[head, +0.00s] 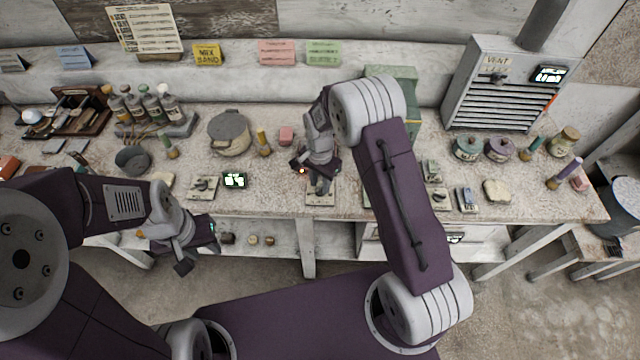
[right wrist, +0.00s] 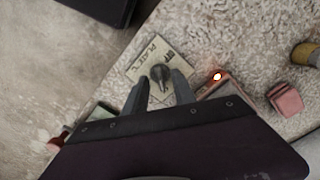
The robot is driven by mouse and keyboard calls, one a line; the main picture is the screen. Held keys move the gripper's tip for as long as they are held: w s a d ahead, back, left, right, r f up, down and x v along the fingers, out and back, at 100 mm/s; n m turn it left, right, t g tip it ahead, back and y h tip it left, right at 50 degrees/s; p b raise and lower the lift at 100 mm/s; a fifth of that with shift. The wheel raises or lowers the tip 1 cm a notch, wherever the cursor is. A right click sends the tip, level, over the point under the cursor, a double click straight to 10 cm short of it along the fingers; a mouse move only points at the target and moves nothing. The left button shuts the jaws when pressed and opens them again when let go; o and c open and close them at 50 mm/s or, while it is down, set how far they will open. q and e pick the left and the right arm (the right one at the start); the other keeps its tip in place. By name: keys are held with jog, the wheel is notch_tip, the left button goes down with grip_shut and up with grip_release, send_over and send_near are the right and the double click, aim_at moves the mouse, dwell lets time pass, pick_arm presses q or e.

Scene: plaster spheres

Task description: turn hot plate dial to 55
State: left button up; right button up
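A small pale plate (right wrist: 137,65) with a dark grey dial (right wrist: 160,77) lies on the bench, seen in the right wrist view. Its print seems to read "PLATE" and "OFF". My right gripper (right wrist: 162,92) points down over it, its two fingers apart on either side of the dial; I cannot tell whether they touch it. In the head view my right gripper (head: 319,188) covers the dial, and only part of the plate (head: 320,199) shows. My left gripper (head: 198,252) hangs in front of the bench, away from the dial; its fingers are unclear.
Another dial plate (head: 203,187) and a green-lit display (head: 235,180) lie left of my right gripper. A small orange light (right wrist: 217,77) glows beside it. A pink block (right wrist: 286,99) is near. A pot (head: 229,132) and a vent cabinet (head: 495,85) stand farther back.

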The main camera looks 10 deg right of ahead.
notch_tip(320, 180, up, 8)
jog(key=shift+r+b, duration=0.15)
jog(key=shift+b, duration=0.15)
notch_tip(320, 180, up, 5)
send_over(320, 188)
jog(key=d, duration=0.2)
jog(key=s+d+r+t, duration=0.1)
jog(key=s, duration=0.3)
jog(key=s+f+n, duration=0.2)
jog(key=s+n, duration=0.3)
jog(key=s, duration=0.2)
jog(key=s+d+f+n, duration=0.1)
jog(key=s+n, duration=0.4)
jog(key=s, duration=0.2)
jog(key=shift+d+f, duration=0.3)
jog(key=shift+f, duration=0.1)
